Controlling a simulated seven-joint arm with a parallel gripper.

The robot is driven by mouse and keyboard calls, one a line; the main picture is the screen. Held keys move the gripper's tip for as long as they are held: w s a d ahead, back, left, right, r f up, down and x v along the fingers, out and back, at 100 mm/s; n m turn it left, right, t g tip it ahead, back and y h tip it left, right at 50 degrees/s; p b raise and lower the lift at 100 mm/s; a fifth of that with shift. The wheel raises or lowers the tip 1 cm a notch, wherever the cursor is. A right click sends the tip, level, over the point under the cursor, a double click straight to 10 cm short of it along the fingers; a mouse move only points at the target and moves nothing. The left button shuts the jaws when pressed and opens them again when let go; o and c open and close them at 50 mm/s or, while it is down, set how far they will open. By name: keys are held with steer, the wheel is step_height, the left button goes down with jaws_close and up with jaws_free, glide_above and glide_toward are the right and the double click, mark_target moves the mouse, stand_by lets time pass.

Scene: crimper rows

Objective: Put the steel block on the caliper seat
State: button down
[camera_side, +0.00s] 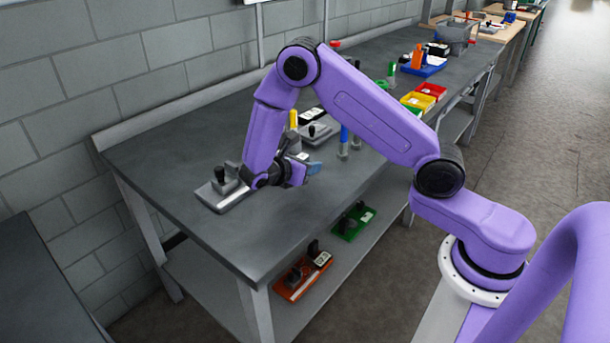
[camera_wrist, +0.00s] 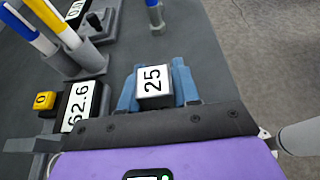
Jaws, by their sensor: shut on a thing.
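In the side view my gripper (camera_side: 314,169) is low over the middle of the bench, and the block cannot be made out. A readout showing 62.6 (camera_wrist: 82,104) with a yellow "0" button (camera_wrist: 44,100) lies left of the block in the wrist view, apart from it. It may belong to the caliper; I cannot make out the seat for certain.
A grey holder (camera_wrist: 84,56) with pens stands near a black-knobbed gauge (camera_side: 315,133). Another grey base with a black knob (camera_side: 222,187) lies at the bench's left. Coloured bins (camera_side: 430,91) are farther back. Bare grey bench top (camera_side: 270,225) lies in front of my gripper.

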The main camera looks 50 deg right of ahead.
steer(key=f, duration=0.1)
steer(key=w+f, duration=0.1)
steer(key=f, duration=0.1)
steer(key=shift+d, duration=0.1)
steer(key=shift+f, duration=0.4)
steer(key=shift+f, duration=0.2)
steer(key=c, duration=0.8)
jaws_free()
